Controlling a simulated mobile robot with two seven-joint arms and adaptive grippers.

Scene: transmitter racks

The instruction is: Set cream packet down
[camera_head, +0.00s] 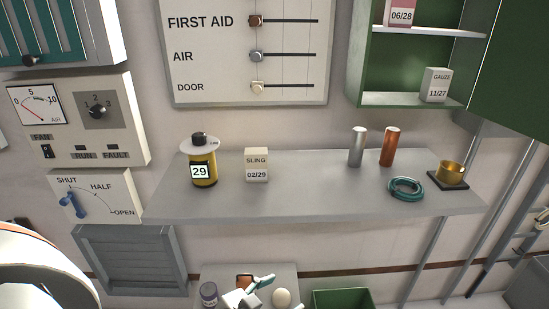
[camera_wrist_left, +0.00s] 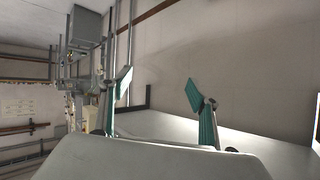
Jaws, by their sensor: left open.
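A cream packet (camera_head: 256,165) marked SLING 02/29 stands upright on the grey shelf (camera_head: 310,190), just right of a yellow canister marked 29. My left gripper (camera_head: 281,294) is low at the bottom of the head view, below the shelf and apart from the packet. Its teal fingers are spread with nothing between them, as the left wrist view (camera_wrist_left: 158,90) also shows. The packet cannot be made out in the wrist view. My right gripper is not in view.
The yellow canister (camera_head: 203,170), silver cylinder (camera_head: 357,147), copper cylinder (camera_head: 389,147), teal ring (camera_head: 405,189) and brass cup (camera_head: 451,173) share the shelf. Its middle is clear. A GAUZE box (camera_head: 435,85) stands in the green cabinet. Below are a dark jar (camera_head: 209,294) and green bin (camera_head: 342,299).

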